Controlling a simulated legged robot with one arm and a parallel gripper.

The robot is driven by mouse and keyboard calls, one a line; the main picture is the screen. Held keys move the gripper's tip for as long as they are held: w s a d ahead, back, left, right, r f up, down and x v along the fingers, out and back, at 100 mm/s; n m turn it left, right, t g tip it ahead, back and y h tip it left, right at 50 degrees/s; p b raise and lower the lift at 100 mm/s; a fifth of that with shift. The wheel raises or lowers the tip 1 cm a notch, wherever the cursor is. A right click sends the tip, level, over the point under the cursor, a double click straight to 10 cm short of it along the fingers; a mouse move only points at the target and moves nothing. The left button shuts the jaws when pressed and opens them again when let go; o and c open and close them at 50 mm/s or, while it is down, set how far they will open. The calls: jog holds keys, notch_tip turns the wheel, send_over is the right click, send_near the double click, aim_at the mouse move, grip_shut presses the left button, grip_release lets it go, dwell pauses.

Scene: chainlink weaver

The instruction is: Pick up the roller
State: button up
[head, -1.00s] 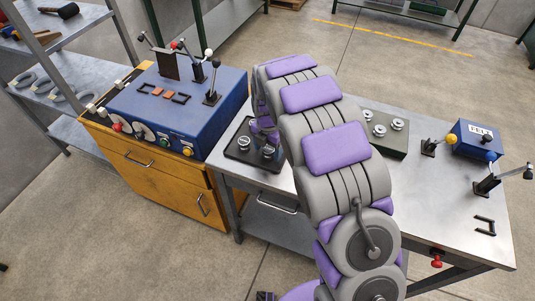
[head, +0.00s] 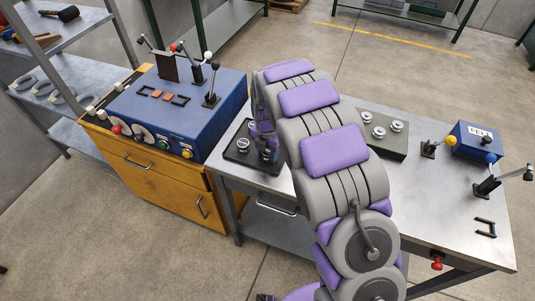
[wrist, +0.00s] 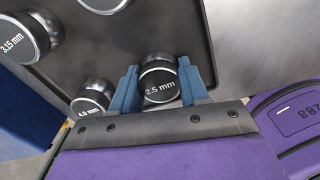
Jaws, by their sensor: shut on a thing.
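The roller marked 2.5 mm (wrist: 159,88) is a dark-faced metal cylinder. In the wrist view it sits between the two blue fingers of my gripper (wrist: 158,72), which is shut on it. In the head view my gripper (head: 266,152) is at the right part of the black tray (head: 232,158), partly hidden by my arm. I cannot tell whether the roller still touches the tray.
Other rollers stand close by on the tray: one marked 4.0 mm (wrist: 90,103) just left of my finger, one marked 3.15 mm (wrist: 18,38), and another at the top edge (wrist: 104,4). A blue machine (head: 180,105) stands left of the workbench (head: 400,190).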

aim_at(267, 151)
grip_shut()
jog(key=shift+r, duration=0.15)
jog(key=shift+a+r+p, duration=0.1)
jog(key=shift+r+p, duration=0.2)
jog(key=shift+r, duration=0.35)
notch_tip(267, 151, up, 2)
jog(key=shift+r+p, duration=0.1)
jog(key=shift+p, duration=0.3)
jog(key=s+d+p, duration=0.1)
jog(key=d, duration=0.4)
jog(key=s+d+r, duration=0.1)
jog(key=d, duration=0.4)
jog(key=s+d+p, duration=0.1)
jog(key=d, duration=0.4)
jog(key=shift+s+d+r+p, duration=0.15)
jog(key=shift+s+d+p, duration=0.15)
jog(key=shift+d, duration=0.1)
jog(key=shift+w, duration=0.15)
